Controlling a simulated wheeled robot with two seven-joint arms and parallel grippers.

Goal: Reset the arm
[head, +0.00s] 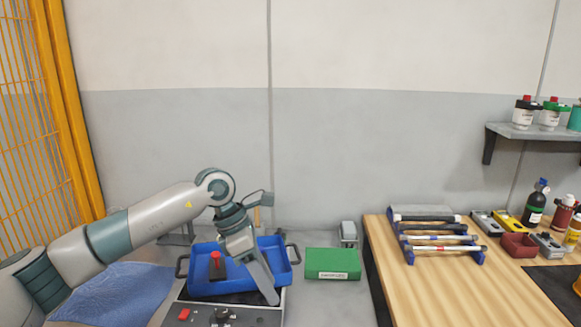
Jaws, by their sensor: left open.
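My left arm reaches in from the left side of the head view. My left gripper (272,296) points down, in front of the right part of a blue tray (205,248). Its fingers are seen nearly edge-on, with nothing visible between them, and it is open. The fingertips are over or near the dark control box (255,316) at the bottom. A red-topped dark item (216,266) lies in the tray. My right gripper is out of view.
A green box (333,263) lies right of the tray. A blue cloth (125,292) is at left. A wooden table (480,290) with a rack of hammers (435,238) and bottles stands at right. A wall shelf (530,133) holds containers. A yellow fence (75,120) is far left.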

